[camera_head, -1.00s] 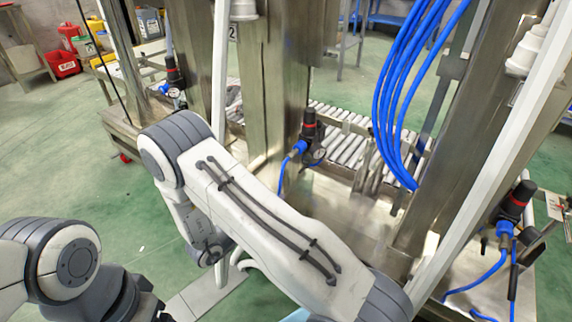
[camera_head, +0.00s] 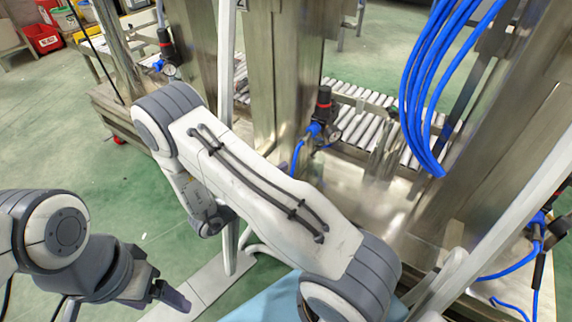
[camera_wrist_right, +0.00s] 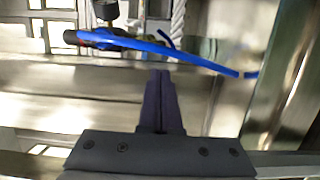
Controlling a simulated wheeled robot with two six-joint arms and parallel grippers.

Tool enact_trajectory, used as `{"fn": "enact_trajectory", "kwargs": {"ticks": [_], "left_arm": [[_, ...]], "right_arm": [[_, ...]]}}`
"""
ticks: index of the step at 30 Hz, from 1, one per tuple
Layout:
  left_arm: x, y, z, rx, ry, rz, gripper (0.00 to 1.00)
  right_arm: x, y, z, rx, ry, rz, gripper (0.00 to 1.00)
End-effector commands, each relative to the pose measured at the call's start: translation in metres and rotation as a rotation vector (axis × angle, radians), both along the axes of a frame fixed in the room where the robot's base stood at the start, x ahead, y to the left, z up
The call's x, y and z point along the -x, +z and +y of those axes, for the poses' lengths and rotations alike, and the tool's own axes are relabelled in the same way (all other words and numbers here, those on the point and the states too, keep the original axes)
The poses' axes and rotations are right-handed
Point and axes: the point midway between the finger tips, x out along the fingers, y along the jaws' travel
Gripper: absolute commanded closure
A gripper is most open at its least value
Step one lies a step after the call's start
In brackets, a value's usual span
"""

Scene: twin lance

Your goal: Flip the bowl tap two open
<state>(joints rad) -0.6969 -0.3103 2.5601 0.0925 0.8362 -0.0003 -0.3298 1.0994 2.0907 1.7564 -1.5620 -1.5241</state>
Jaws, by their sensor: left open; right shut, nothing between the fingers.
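I cannot make out for sure a bowl tap in either view. A label with a 2, cut by the top edge, sits on a steel post (camera_head: 275,90) in the head view. A black and red regulator with a gauge (camera_head: 323,103) and blue hose is beside this post. The right wrist view shows a red and dark fitting with a blue tube (camera_wrist_right: 190,60) beyond my right gripper (camera_wrist_right: 161,75). That gripper's dark fingers are together and empty; depth to the tube is unclear. In the head view it is hidden. My left gripper (camera_head: 174,296) is open and empty, low at left.
A roller conveyor (camera_head: 365,125) runs behind the steel frame. A bundle of blue hoses (camera_head: 412,90) hangs at the upper right. Another regulator (camera_head: 166,48) stands at the upper left. Green floor (camera_head: 50,130) is clear on the left.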

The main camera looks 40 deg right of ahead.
Motion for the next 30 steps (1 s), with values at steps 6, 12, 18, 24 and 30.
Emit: {"fn": "enact_trajectory", "kwargs": {"ticks": [6,12,18,24,30], "left_arm": [[0.000,-0.024,0.000,0.000,0.000,0.000,0.22],[0.000,-0.038,0.000,0.000,0.000,0.000,0.22],[0.000,-0.042,0.000,0.000,0.000,0.000,0.22],[0.000,-0.041,0.000,0.000,0.000,0.000,0.22],[0.000,-0.040,0.000,0.000,0.000,0.000,0.22]], "right_arm": [[-0.005,-0.005,-0.040,0.000,-0.006,-0.003,1.00],[-0.010,-0.003,-0.070,0.000,-0.002,-0.003,1.00],[-0.013,-0.001,-0.082,0.000,0.002,-0.002,1.00],[-0.013,0.000,-0.083,0.000,0.004,-0.001,1.00],[-0.015,0.000,-0.082,0.000,0.009,-0.001,1.00]]}}
